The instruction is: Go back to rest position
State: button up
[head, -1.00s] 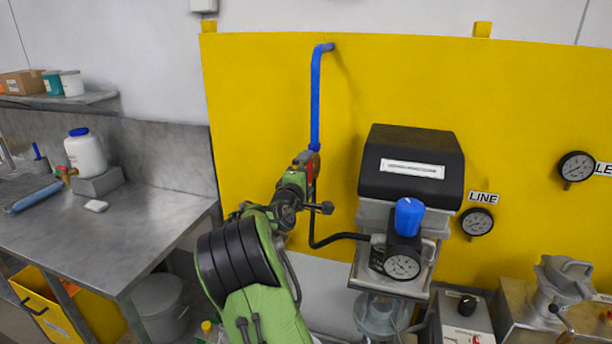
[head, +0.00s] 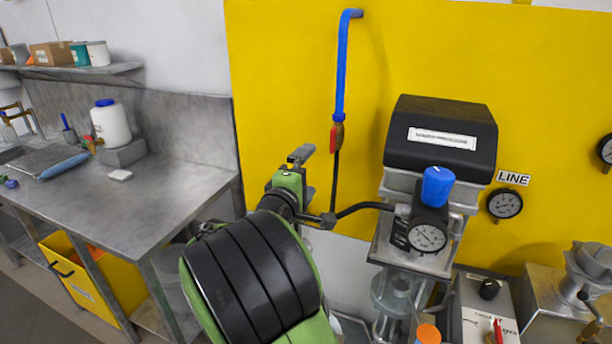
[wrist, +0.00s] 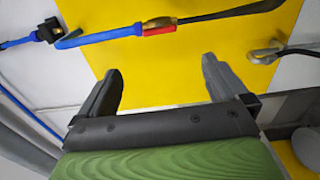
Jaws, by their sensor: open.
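My green and black arm rises from the bottom middle of the head view. My gripper (head: 300,157) is at its far end, in front of the yellow panel (head: 290,80) and apart from it. In the wrist view my gripper (wrist: 160,85) has its two dark fingers spread wide with nothing between them. Beyond them the wrist view shows the blue pipe (wrist: 100,34) and its red-handled valve (wrist: 160,27). In the head view the valve (head: 337,137) hangs below the blue pipe (head: 342,70), above and to the right of my gripper.
A steel bench (head: 150,190) with a white jug (head: 111,123) is at left. Open floor shows at the lower left.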

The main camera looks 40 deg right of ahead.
dwell(0.3)
jog(key=s+a+f+m+g+y, duration=0.1)
jog(key=s+a+f+m+y, duration=0.45)
jog(key=f+y, duration=0.2)
jog(key=s+a+f+g+y, duration=0.1)
jog(key=s+a+y, duration=0.7)
jog(key=s+a, duration=0.9)
jog(key=shift+a+f+g, duration=0.3)
jog(key=shift+a+f, duration=0.55)
jog(key=shift+a, duration=0.35)
jog(key=shift+s+y, duration=0.1)
jog(key=shift+y, duration=0.15)
